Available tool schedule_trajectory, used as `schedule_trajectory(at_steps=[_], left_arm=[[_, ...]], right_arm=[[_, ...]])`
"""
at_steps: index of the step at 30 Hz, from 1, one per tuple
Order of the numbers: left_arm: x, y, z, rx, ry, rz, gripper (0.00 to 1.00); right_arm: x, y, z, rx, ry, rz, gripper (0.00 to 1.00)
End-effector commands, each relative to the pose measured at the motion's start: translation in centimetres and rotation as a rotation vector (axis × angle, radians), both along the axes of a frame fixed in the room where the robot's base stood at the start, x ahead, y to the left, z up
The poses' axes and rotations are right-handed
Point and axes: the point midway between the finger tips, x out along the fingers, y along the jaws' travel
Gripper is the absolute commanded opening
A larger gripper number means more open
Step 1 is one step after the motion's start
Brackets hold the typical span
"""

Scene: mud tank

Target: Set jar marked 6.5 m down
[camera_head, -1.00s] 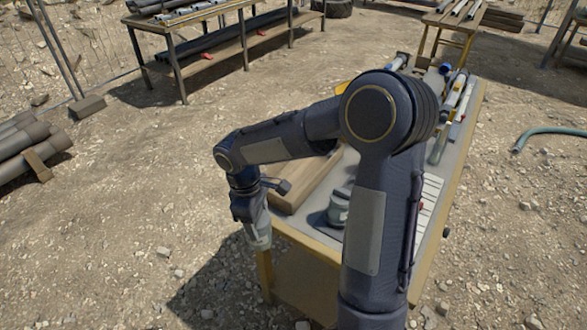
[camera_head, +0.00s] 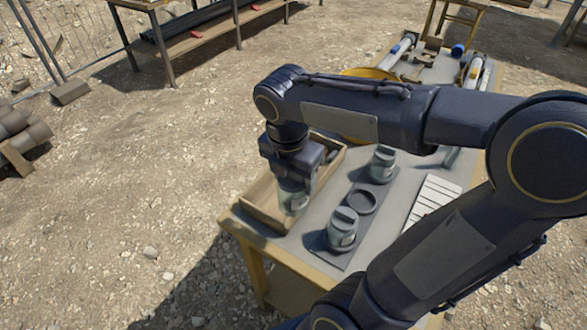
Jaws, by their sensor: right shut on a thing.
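My right gripper (camera_head: 296,176) points down and is shut on a small glass jar (camera_head: 293,196). The jar hangs upright over the wooden tray (camera_head: 256,217) at the near left of the table; I cannot tell whether it touches the tray floor. No mark can be read on it. A dark rack (camera_head: 327,258) lies right of the tray. It holds a lidded jar at its near end (camera_head: 342,230) and another at its far end (camera_head: 382,164). The round seat (camera_head: 361,201) between them is empty. My left gripper is out of view.
A white card with lines (camera_head: 432,203) lies right of the rack. A yellow bowl (camera_head: 352,74) stands behind my forearm, partly hidden. Tubes (camera_head: 474,70) lie at the table's far end. Gravel ground surrounds the table.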

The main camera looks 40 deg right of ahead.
Motion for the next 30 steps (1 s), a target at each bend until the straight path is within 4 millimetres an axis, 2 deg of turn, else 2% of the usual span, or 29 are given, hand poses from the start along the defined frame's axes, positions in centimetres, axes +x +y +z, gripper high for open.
schedule_trajectory(at_steps=[11,16,19,26,30], left_arm=[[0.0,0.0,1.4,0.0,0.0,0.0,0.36],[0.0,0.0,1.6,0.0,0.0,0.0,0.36],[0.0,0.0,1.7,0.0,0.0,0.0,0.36],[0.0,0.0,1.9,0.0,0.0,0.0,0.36],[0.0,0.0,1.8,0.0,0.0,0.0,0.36]], right_arm=[[7.1,-4.3,-3.6,0.0,0.005,-0.002,0.09],[9.4,-5.7,-6.8,0.0,0.004,0.0,0.09],[10.3,-6.2,-8.1,-0.001,0.003,0.001,0.09],[11.4,-6.9,-9.6,0.0,0.001,0.0,0.09],[11.5,-6.9,-11.7,-0.001,0.004,0.002,0.09]])
